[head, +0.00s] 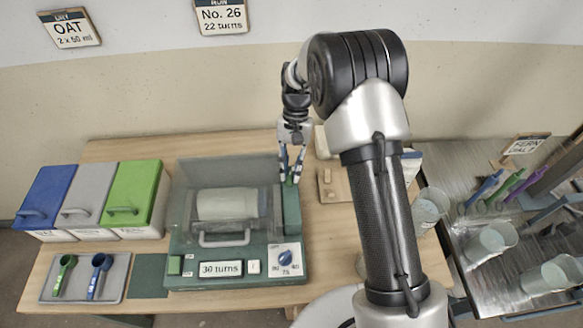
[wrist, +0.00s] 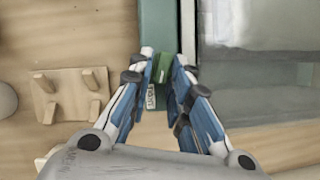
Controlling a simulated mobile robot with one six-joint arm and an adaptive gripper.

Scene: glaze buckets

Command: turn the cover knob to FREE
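The green machine (head: 183,243) stands on the wooden table with its clear cover (head: 225,172) down over a pale jar (head: 228,204). A small green knob (wrist: 172,76) sits on the machine's narrow right-hand ledge. My gripper (head: 292,170) points down at this ledge. In the wrist view my gripper (wrist: 166,60) has its two blue fingers on either side of the knob. The fingers partly hide it, and I cannot tell whether they press on it. The knob's setting cannot be made out.
The machine's front has a blue dial (head: 285,258) and a display (head: 221,269) reading 30 turns. Blue, grey and green bins (head: 133,194) stand at left, with scoops on a tray (head: 122,270). A wooden peg block (wrist: 69,94) lies beside the ledge.

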